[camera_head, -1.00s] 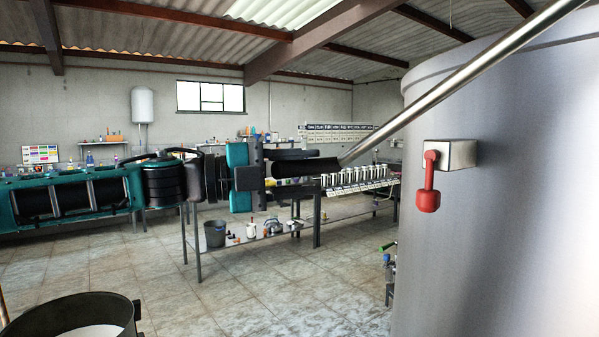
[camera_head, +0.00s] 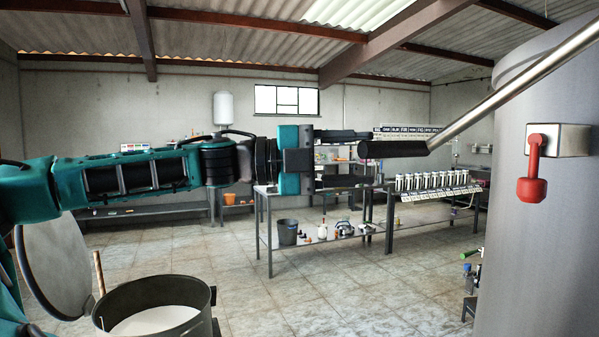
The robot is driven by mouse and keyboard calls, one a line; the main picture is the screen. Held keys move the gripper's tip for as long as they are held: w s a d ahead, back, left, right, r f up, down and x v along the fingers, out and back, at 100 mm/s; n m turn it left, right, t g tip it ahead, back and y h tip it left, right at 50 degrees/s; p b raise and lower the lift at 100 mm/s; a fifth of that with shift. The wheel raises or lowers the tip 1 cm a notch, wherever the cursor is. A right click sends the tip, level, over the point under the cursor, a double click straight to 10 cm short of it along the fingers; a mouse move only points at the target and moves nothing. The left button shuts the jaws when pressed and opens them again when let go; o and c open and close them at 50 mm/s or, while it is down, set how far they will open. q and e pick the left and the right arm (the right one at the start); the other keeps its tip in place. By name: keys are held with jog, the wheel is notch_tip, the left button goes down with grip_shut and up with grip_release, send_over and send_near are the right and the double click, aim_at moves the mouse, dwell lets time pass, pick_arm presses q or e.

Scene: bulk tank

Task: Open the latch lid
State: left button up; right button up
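A large grey metal tank (camera_head: 540,240) stands at the right edge. A long shiny metal bar (camera_head: 520,72) with a black grip (camera_head: 393,148) slopes down leftward in front of it. A red handle (camera_head: 532,175) hangs from a metal box (camera_head: 570,140) on the tank's side. My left gripper (camera_head: 378,158) is open, its fingers pointing right, one above the other. The black grip's left end overlaps the fingertips in the picture; I cannot tell whether they touch. No latch lid can be clearly made out on the tank. My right gripper is out of view.
At the lower left stands a dark round vessel (camera_head: 207,292) holding something white, with a grey round disc (camera_head: 60,262) tilted beside it. A table (camera_head: 310,240) and shelves with cans (camera_head: 430,182) stand behind. The tiled floor between is clear.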

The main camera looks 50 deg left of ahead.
pick_arm(q)
jog(key=b+v, duration=0.2)
jog(key=v, duration=0.6)
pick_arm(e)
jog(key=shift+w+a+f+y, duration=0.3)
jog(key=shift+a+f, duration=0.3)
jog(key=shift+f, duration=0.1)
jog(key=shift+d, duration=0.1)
